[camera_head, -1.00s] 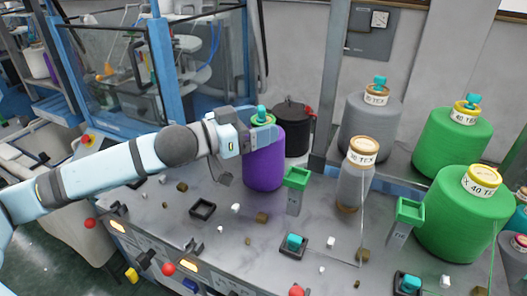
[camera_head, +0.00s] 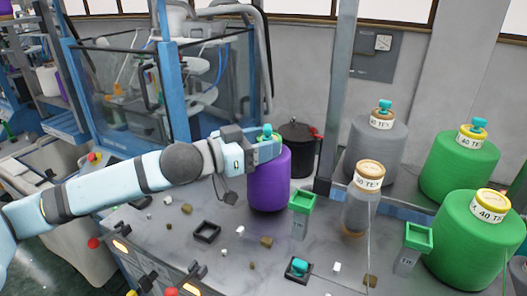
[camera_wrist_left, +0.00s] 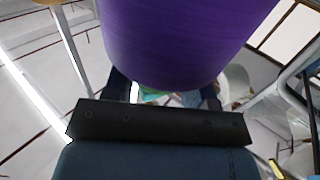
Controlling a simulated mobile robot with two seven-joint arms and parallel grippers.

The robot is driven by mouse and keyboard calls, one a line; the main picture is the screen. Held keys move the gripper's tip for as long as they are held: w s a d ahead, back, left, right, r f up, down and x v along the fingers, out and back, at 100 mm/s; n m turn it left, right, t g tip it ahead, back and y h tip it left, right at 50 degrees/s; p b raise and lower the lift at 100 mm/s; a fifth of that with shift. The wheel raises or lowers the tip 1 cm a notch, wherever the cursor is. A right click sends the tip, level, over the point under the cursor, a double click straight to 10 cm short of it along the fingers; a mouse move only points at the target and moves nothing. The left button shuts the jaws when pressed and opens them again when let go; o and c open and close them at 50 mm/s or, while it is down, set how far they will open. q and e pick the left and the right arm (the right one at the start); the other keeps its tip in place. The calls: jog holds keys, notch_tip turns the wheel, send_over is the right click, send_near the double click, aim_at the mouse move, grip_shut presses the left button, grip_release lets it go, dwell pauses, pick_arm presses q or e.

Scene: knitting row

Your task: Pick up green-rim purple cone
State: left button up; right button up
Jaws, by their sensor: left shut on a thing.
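The purple cone (camera_head: 268,185) stands upright near the middle of the head view, with a teal knob (camera_head: 267,131) at its top. My left gripper (camera_head: 266,146) reaches in from the left and is shut at the cone's top, just under the knob. Its jaws hide most of the rim. In the left wrist view the purple cone (camera_wrist_left: 180,40) fills the upper middle, and the dark fingers of my left gripper (camera_wrist_left: 165,95) lie on both sides of a small green-teal patch. I cannot tell whether the cone's base touches the table. My right gripper is out of view.
A black pot (camera_head: 298,145) stands right behind the cone. A green-topped post (camera_head: 302,203) is close at its front right. A grey cone (camera_head: 360,212) and green cones (camera_head: 468,240) stand further right. Small blocks and a black square tray (camera_head: 207,232) lie on the grey table.

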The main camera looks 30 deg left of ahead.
pick_arm(q)
notch_tip(320, 180, up, 19)
jog(key=shift+p, duration=0.3)
dwell(0.3)
jog(key=shift+r, duration=0.2)
notch_tip(320, 180, up, 14)
jog(key=p, duration=0.4)
jog(key=shift+p, duration=0.35)
dwell(0.4)
jog(key=shift+f, duration=0.15)
